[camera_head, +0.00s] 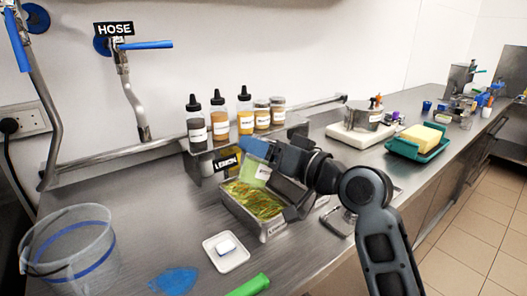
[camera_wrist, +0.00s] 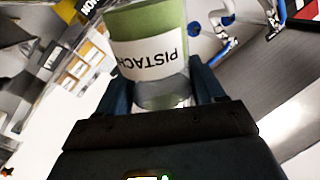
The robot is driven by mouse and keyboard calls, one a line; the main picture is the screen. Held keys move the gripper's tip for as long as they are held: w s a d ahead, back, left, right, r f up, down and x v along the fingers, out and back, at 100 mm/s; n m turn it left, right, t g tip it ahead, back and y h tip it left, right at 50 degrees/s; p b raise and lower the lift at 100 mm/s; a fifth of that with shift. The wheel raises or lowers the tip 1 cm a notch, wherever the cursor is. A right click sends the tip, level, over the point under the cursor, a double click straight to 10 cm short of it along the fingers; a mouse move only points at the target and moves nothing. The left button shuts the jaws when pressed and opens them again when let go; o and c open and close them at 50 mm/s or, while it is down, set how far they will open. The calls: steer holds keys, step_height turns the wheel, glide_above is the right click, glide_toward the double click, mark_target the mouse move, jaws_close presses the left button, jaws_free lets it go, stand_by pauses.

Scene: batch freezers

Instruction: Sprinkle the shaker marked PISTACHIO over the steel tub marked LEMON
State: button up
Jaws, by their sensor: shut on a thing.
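My gripper (camera_head: 272,157) is shut on the shaker marked PISTACHIO (camera_head: 255,172), seen as a green and clear container with a white label. In the wrist view the shaker (camera_wrist: 150,45) sits between both fingers, and its label reads PISTACH, with the end of the word hidden. The shaker is tilted and held just above a steel tub (camera_head: 242,216). The tub holds yellow-green contents with greenish bits on top.
Several bottles and jars (camera_head: 246,112) stand on a shelf behind the tub. A scale (camera_head: 360,133) stands to the right.

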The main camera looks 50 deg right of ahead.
step_height(320, 180, up, 2)
steer(key=n+b, duration=0.1)
steer(key=n, duration=0.5)
stand_by(0.4)
